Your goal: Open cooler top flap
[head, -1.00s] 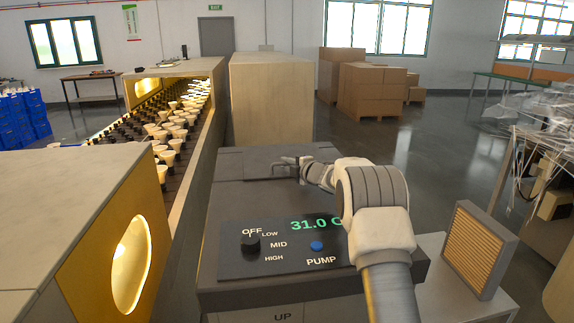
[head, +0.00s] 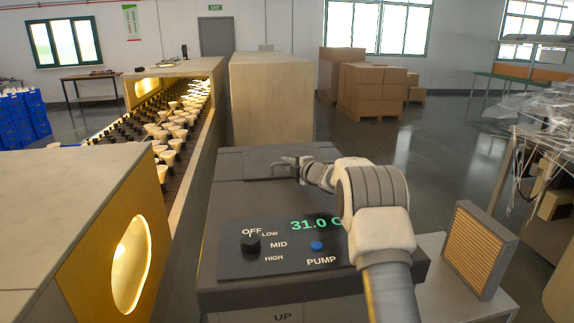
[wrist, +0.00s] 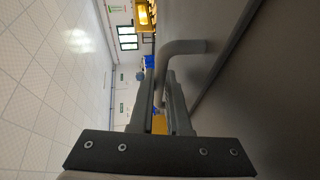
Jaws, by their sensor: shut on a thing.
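The cooler (head: 225,200) is a dark grey box in front of me, with a control panel (head: 290,247) on its top reading 31.0 C. Its top flap (head: 235,160) is the far part of the top and looks flat and closed. A bent grey bar handle (wrist: 185,46) on the flap shows in the wrist view. My gripper (head: 287,166) reaches over the top to this handle. In the wrist view my gripper (wrist: 161,90) has its two fingers on either side of the handle's end, shut on it. In the head view my arm covers part of the panel and the cooler's right side.
A conveyor with white bulbs (head: 172,130) runs along the left behind a yellow-fronted housing (head: 130,260). A beige block (head: 270,95) stands behind the cooler. A framed filter pad (head: 478,250) stands on a side shelf at right. Cardboard boxes (head: 370,90) are farther back.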

